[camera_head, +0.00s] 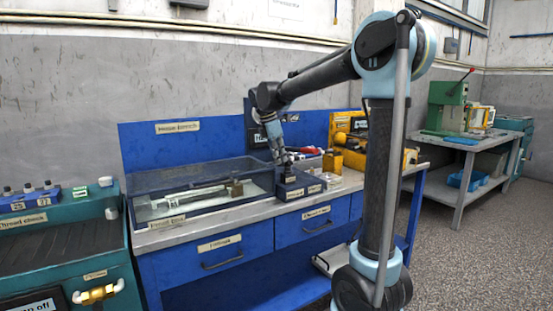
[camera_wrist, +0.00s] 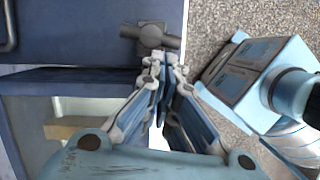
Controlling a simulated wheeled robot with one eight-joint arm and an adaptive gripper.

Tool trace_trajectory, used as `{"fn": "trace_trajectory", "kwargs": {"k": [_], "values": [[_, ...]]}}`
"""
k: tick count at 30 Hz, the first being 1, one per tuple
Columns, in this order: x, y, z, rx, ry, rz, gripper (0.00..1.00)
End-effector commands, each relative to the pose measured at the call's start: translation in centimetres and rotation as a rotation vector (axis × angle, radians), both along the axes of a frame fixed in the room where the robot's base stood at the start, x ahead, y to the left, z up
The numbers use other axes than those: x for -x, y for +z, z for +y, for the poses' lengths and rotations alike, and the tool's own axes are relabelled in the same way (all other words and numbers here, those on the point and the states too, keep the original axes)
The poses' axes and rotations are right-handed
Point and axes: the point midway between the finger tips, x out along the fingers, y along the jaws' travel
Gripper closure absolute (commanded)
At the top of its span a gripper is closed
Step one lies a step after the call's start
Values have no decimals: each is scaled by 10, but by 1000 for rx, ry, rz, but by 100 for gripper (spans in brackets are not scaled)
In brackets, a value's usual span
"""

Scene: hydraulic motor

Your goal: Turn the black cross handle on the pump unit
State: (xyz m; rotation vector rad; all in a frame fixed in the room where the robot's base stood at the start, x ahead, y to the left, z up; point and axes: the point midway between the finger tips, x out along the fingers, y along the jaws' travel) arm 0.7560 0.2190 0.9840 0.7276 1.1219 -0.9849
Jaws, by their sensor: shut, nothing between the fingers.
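The black cross handle (camera_wrist: 150,37) shows at the top centre of the wrist view as a dark round hub with a crossbar, at the edge of a dark blue surface. My gripper (camera_wrist: 163,62) is shut and empty, its fingertips just below the hub in that view. I cannot tell whether they touch it. In the head view my gripper (camera_head: 284,160) points down over a small dark blue box (camera_head: 291,188) on the bench, which looks like the pump unit. The handle is too small and covered to make out there.
The blue bench (camera_head: 190,267) has a clear-lidded tray (camera_head: 155,222) left of the box. A yellow bottle (camera_head: 332,163) and red-handled tool stand to the right. A green machine (camera_head: 447,105) stands on a far table. The floor at the right is open.

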Motion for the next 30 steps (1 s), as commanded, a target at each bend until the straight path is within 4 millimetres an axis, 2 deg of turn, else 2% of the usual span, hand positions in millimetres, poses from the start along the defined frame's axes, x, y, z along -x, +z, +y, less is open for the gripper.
{"fn": "trace_trajectory", "kwargs": {"k": [8, 13, 22, 26, 30], "values": [[0, 0, -1, 0, 0, 0, 100], [0, -1, -12, 0, -2, 0, 100], [0, -1, -11, 0, 0, 1, 100], [2, 0, -7, 0, 0, 1, 100], [7, 3, 7, 1, -2, 1, 100]]}}
